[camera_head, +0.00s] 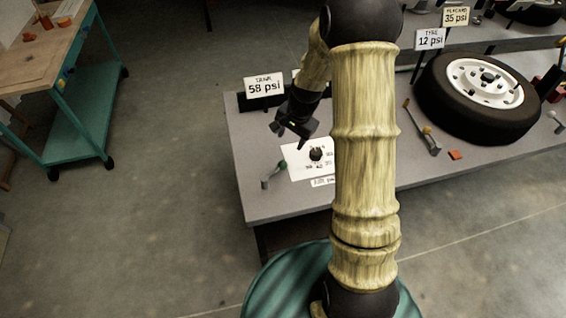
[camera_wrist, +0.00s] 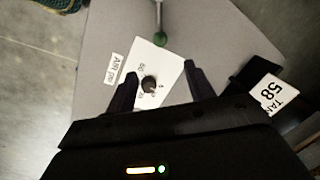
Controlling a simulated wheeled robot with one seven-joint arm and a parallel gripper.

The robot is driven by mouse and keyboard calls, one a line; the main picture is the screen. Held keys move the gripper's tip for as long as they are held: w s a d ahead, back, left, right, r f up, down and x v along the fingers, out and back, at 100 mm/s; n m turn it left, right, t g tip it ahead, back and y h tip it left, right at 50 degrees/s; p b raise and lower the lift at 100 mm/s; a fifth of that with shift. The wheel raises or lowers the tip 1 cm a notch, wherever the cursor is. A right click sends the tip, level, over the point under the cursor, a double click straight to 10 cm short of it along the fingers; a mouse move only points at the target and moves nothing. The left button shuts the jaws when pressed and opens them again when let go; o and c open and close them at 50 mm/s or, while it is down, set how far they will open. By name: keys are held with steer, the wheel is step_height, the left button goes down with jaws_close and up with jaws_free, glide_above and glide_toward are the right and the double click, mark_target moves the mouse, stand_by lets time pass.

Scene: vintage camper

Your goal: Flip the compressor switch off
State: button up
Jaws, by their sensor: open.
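The lettering on the plate is too small to read surely. In the wrist view the knob (camera_wrist: 149,83) shows between the two fingers and beyond them, on its white plate (camera_wrist: 172,66). My gripper (camera_head: 293,138) is open and empty, above the bench and to the upper left of the knob in the head view. It looks apart from the knob. In the wrist view my gripper (camera_wrist: 160,82) has its dark fingers spread on both sides of the knob.
A green-tipped lever (camera_head: 281,165) stands left of the plate; it also shows in the wrist view (camera_wrist: 160,38). A "TANK 58 psi" sign (camera_head: 264,86) stands behind. A teal cart (camera_head: 75,120) stands left.

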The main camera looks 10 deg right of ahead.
mark_target(283, 163)
steer(key=f+p, duration=0.1)
steer(key=f, duration=0.4)
steer(key=w+a+f+p, duration=0.1)
steer(key=f, duration=0.4)
steer(key=w+a+f+p, duration=0.1)
steer(key=f, duration=0.4)
steer(key=shift+w+f, duration=0.2)
steer(key=shift+f, duration=0.2)
jaws_close()
